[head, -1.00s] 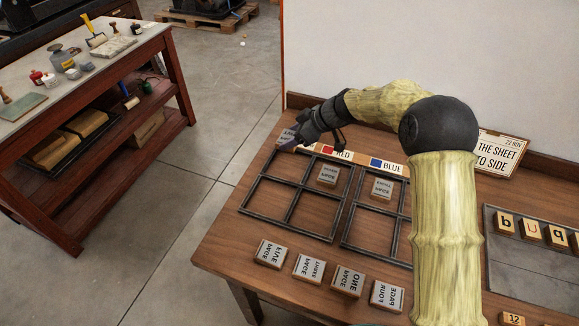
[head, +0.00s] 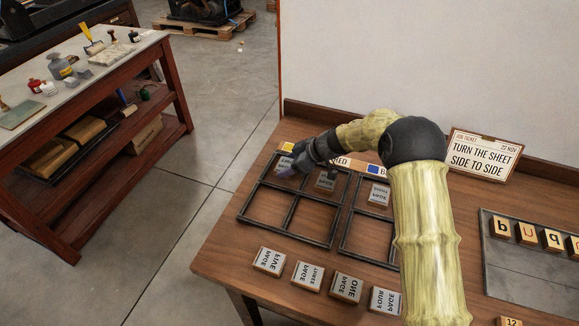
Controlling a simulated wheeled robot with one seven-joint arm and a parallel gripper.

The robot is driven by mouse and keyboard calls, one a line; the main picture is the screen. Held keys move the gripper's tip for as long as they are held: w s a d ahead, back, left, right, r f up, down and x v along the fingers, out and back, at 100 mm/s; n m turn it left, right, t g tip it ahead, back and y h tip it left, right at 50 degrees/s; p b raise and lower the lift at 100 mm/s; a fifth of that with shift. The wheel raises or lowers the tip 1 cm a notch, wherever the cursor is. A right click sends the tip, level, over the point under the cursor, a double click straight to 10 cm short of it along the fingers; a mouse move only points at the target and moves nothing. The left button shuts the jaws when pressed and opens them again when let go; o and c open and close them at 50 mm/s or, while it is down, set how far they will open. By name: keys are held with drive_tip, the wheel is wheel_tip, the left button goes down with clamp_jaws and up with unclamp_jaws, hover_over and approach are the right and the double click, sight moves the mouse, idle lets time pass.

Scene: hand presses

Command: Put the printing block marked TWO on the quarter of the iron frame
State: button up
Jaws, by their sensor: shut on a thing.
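My gripper (head: 292,172) is shut on a grey-faced printing block (head: 287,166) at the back-left quarter of the left iron frame (head: 288,234). The block's mirrored lettering is too small to read, and I cannot tell whether it touches the table. The two front quarters are empty. The right iron frame (head: 344,240) has a block (head: 379,194) in its back-left quarter; my arm hides its right part.
Blocks marked FIVE (head: 270,261), THREE (head: 308,275), ONE (head: 346,287) and FOUR (head: 385,301) lie in a row in front. A job ticket (head: 484,155) reads TURN THE SHEET SIDE TO SIDE. A tray (head: 520,262) with letter blocks stands at right.

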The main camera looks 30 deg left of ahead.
drive_tip(key=shift+w+f, duration=0.1)
drive_tip(key=shift+f, duration=0.8)
drive_tip(key=o, duration=1)
drive_tip(key=shift+d+r, duration=0.15)
drive_tip(key=b+v, duration=0.1)
drive_tip(key=v, duration=1)
drive_tip(key=shift+d+r, duration=0.25)
drive_tip(key=shift+r, duration=0.05)
drive_tip(key=shift+d, duration=0.1)
